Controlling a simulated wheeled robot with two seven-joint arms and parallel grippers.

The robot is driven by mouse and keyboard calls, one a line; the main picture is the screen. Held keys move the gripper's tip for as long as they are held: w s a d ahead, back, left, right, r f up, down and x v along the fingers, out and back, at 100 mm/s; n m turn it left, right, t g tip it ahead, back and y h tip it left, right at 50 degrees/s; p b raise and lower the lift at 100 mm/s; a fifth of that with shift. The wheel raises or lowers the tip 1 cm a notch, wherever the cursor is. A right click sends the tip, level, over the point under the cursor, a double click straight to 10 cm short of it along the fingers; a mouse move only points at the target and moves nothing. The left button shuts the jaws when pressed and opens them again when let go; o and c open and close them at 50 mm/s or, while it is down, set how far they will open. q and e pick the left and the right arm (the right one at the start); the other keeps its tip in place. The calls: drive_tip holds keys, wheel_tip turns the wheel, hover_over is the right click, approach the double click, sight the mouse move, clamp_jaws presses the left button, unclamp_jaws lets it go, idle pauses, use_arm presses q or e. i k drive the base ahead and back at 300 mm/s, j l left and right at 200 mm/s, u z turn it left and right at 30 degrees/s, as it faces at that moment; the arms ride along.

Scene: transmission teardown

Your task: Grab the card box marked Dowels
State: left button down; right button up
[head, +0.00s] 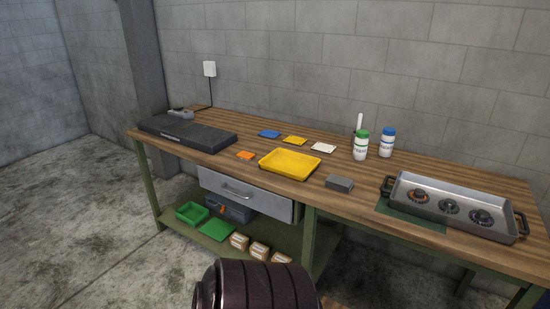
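Three small card boxes stand in a row on the low green shelf (210,237) under the workbench: a left one (239,241), a middle one (259,250) and a right one (281,257). They are tan-brown with pale labels. The print is too small to read, so I cannot tell which is marked Dowels. Neither of my grippers is in view.
A green open bin (192,213), a flat green piece (216,230) and a blue-grey case (229,209) share the shelf. A drawer (245,193) hangs above. The bench top (330,165) holds a yellow tray (289,164), two bottles and a metal tray (453,204).

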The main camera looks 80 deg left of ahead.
sight(241, 242)
drive_tip(key=u, duration=2.95)
drive_tip(key=i+j+z, duration=0.2)
drive_tip(key=i+j, duration=0.35)
drive_tip(key=i, duration=0.1)
